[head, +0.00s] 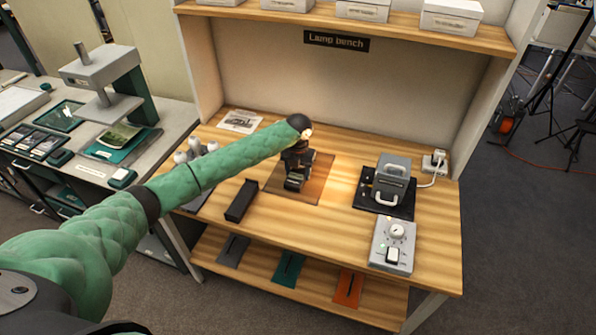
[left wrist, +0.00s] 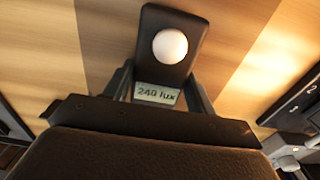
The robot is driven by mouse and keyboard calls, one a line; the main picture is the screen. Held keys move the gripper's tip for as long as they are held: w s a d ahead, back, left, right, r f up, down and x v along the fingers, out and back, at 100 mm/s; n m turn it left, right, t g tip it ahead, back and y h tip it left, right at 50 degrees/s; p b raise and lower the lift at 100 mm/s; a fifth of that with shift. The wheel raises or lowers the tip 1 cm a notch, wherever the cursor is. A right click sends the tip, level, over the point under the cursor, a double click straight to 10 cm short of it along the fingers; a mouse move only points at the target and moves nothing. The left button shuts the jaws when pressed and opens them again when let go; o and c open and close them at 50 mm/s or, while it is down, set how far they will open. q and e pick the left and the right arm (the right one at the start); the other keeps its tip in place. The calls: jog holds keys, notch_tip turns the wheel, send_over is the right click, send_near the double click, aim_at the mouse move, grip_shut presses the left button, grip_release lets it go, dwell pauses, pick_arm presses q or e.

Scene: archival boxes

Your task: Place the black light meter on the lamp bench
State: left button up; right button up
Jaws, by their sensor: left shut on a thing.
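The black light meter (left wrist: 172,80) has a white dome and a small display reading "240 lux" in the left wrist view. My left gripper (left wrist: 161,92) is shut on it, with a finger on each side. In the head view my left gripper (head: 297,168) points down over the brown mat on the lamp bench (head: 335,220). The meter (head: 294,184) shows there as a small dark shape below the fingers. I cannot tell whether it touches the mat. My right gripper is not in view.
The brown mat (head: 322,185) lies mid-bench. A black open box (head: 241,200) stands left of it. A grey lamp unit (head: 391,178) and a grey dial box (head: 393,244) stand to the right. A shelf with white boxes (head: 452,17) hangs above.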

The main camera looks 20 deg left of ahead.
aim_at(298, 172)
pick_arm(q)
jog(key=o, duration=1.1)
jog(key=shift+f, duration=0.1)
jog(key=shift+c, duration=0.2)
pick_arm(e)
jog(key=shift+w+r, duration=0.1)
pick_arm(q)
jog(key=shift+r, duration=0.35)
notch_tip(298, 172, up, 12)
jog(key=b, duration=0.3)
jog(key=shift+f+b, duration=0.2)
jog(key=shift+b, duration=0.1)
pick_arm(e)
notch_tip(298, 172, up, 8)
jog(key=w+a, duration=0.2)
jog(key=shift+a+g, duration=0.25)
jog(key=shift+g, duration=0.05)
pick_arm(q)
jog(key=shift+r, duration=0.1)
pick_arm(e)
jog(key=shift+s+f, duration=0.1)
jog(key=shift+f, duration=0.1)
